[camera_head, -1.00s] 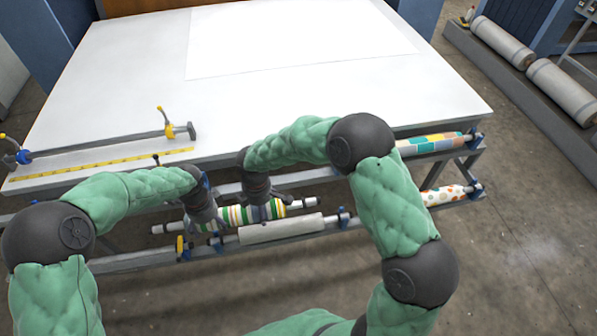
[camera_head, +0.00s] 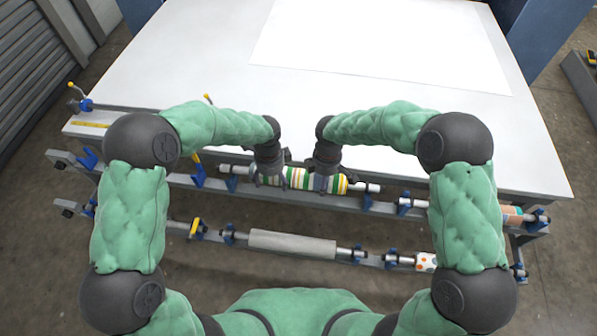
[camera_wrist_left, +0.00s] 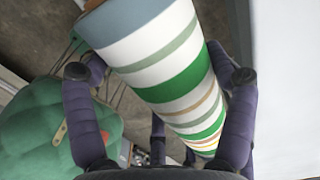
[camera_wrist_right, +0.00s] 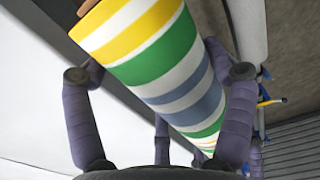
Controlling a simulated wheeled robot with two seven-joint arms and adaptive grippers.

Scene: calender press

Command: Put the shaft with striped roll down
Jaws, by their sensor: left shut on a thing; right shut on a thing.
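The shaft with striped roll (camera_head: 304,179) has green, yellow, orange and white bands. It lies level, left to right, along the upper rail (camera_head: 385,206) at the table's front. My left gripper (camera_head: 271,178) is shut around the left part of the roll, seen also in the left wrist view (camera_wrist_left: 165,75). My right gripper (camera_head: 323,180) is shut around the right part, seen also in the right wrist view (camera_wrist_right: 165,65). The bare shaft end sticks out right, close to a blue bracket (camera_head: 367,201). I cannot tell whether the shaft touches its brackets.
A plain pale roll (camera_head: 292,244) lies on the lower rail. A white roll with orange dots (camera_head: 426,262) is at lower right, partly behind my arm. Another coloured roll (camera_head: 512,215) shows at right. The white table (camera_head: 200,70) is clear apart from a large sheet (camera_head: 385,45).

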